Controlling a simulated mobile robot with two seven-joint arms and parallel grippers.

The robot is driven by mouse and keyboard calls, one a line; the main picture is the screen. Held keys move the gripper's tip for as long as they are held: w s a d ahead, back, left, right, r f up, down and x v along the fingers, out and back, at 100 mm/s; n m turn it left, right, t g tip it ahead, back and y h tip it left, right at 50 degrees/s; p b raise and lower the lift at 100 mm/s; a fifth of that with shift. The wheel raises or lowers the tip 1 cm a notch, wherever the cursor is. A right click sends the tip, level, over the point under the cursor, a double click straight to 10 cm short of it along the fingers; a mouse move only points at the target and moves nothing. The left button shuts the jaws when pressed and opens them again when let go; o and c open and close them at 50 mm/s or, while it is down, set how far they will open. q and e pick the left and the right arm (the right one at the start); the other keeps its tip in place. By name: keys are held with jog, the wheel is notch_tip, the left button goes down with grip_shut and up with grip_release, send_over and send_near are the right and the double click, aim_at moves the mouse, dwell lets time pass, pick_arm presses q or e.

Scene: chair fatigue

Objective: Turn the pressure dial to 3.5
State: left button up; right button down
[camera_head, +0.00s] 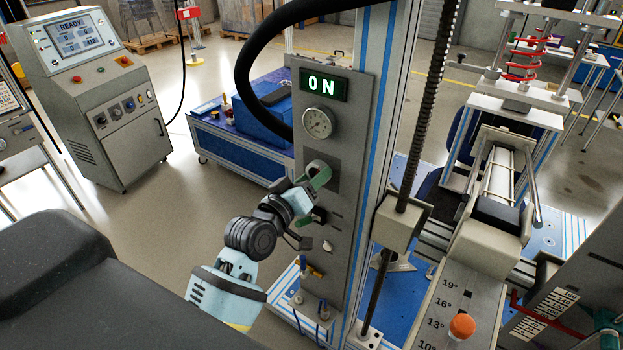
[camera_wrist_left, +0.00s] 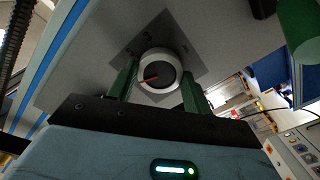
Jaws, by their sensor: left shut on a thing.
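The pressure dial (camera_wrist_left: 158,73) is a round knob with a light rim, a dark face and a red pointer, set on a square grey plate. In the head view the dial (camera_head: 316,167) is on the grey upright panel, partly covered by my gripper. My left gripper (camera_head: 314,178) is shut on it, with its green fingers on either side. In the left wrist view the left gripper (camera_wrist_left: 158,82) straddles the knob. A round pressure gauge (camera_head: 318,123) is above the dial; its reading is too small to tell. My right gripper is not in view.
A lit "ON" display (camera_head: 322,84) tops the panel (camera_head: 340,215). A thick black hose (camera_head: 243,75) loops beside it. Small fittings (camera_head: 327,246) lie below the dial. A grey control console (camera_head: 95,95) stands at the left, with open floor between.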

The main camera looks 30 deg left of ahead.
pick_arm(q)
jog(key=shift+n, duration=0.7)
jog(key=o, duration=1)
jog(key=shift+s+a+b, duration=0.15)
jog(key=shift+s+a, duration=0.05)
jog(key=shift+s, duration=1.1)
jog(key=shift+s+a+b, duration=0.1)
jog(key=shift+s+a, duration=0.05)
jog(key=shift+s, duration=1.15)
jog(key=shift+s+a+b, duration=0.15)
jog(key=shift+s+a, duration=0.05)
jog(key=shift+s, duration=1.1)
